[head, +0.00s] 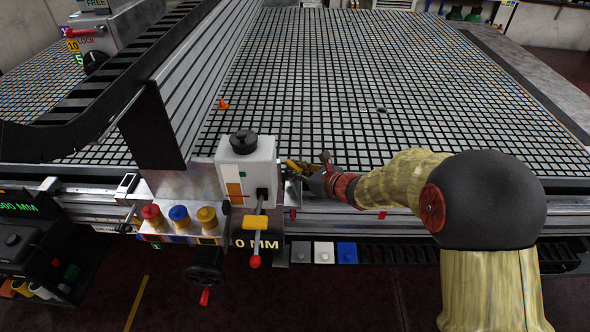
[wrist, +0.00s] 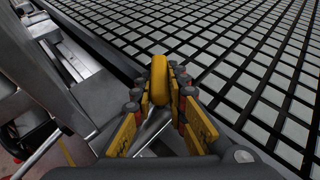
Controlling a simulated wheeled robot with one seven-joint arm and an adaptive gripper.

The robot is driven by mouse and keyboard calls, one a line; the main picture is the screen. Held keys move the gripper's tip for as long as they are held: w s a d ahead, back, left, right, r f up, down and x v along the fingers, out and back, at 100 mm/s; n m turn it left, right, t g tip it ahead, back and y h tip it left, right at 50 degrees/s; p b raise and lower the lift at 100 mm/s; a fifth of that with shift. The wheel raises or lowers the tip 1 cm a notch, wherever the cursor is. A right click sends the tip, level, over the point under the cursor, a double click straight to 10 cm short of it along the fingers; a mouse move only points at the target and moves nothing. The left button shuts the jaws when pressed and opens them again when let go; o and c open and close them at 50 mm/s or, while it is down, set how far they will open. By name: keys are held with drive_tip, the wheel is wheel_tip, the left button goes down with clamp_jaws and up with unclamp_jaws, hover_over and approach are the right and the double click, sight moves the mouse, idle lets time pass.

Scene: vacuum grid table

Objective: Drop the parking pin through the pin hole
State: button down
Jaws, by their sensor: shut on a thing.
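My gripper (head: 303,168) is beside the right side of the white box-shaped carriage unit (head: 246,165), at the near edge of the grid table. In the wrist view my gripper (wrist: 160,92) is shut on a rounded yellow piece (wrist: 159,68), which looks like the parking pin's head. It stands up between the two fingers.
The grid table (head: 340,80) is mostly clear, with a small orange cone (head: 223,104) on it. The grey gantry beam (head: 195,75) is at the left. Red, blue and yellow knobs (head: 179,214) and a black handwheel (head: 205,266) are at the front.

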drive_tip(key=shift+f, duration=0.1)
drive_tip(key=c, duration=1.7)
unclamp_jaws()
drive_tip(key=shift+s+f, duration=0.1)
drive_tip(key=shift+f, duration=0.05)
drive_tip(key=shift+d, duration=0.1)
drive_tip(key=v, duration=1.2)
